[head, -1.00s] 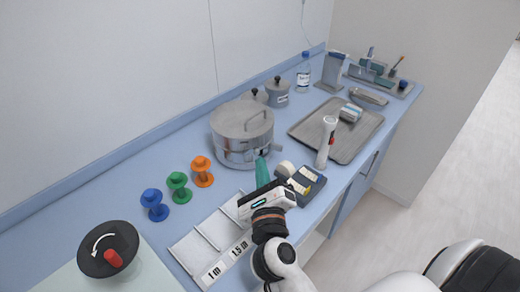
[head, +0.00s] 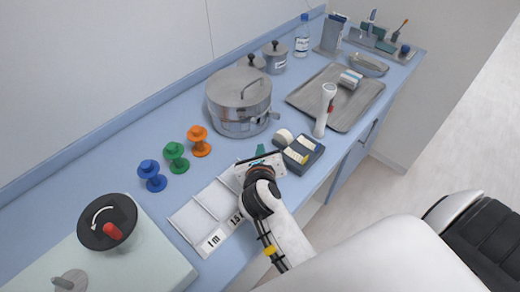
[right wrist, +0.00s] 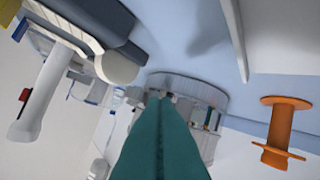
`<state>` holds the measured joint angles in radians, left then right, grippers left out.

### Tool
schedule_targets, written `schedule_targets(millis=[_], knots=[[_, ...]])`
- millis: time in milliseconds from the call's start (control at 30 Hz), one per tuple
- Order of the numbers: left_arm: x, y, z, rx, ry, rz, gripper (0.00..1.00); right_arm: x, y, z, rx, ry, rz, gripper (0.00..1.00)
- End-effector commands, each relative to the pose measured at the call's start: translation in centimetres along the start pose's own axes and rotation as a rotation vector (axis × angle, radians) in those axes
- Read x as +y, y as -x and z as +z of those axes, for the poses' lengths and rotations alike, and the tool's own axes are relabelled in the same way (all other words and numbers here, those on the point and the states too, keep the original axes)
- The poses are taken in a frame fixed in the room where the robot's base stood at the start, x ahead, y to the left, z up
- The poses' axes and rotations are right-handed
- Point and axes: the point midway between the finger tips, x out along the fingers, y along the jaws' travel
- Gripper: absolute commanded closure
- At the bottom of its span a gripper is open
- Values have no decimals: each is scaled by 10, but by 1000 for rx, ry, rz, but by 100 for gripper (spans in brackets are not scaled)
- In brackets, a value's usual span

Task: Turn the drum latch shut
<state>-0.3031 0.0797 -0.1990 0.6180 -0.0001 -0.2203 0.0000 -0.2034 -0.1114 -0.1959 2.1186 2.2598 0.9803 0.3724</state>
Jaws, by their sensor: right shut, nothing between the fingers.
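The metal drum (head: 238,108) stands on the blue counter with its lid on, and its latch (head: 274,116) sticks out on the right side. In the right wrist view the drum (right wrist: 205,92) is ahead, beyond the fingertips, with small fittings on its wall partly hidden by the fingers. The latch's exact angle is too small to tell. My right gripper (head: 260,149) has teal fingers shut together and empty, pointing toward the drum from the front. The fingers (right wrist: 158,105) look apart from the drum, though their tips overlap it in the picture. My left gripper is not in view.
A metal tray (head: 350,115) lies behind. Orange (head: 199,142), green (head: 176,157) and blue (head: 152,176) spools stand left. A white sectioned tray (head: 186,226) lies in front.

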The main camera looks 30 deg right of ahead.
Motion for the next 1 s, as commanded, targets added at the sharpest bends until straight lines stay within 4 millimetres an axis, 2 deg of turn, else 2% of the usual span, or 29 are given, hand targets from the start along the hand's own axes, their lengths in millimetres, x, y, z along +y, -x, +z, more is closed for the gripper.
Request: schedule_targets(millis=[200,300,400,533,1000], knots=[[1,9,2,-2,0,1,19,2,-49,-2,1,2,2,100],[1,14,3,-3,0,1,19,2,-65,-6,2,0,1,100],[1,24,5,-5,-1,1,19,2,-55,-24,3,-3,0,100],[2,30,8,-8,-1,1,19,1,-51,-34,1,-1,0,100],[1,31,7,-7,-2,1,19,0,-50,-38,1,0,1,100]])
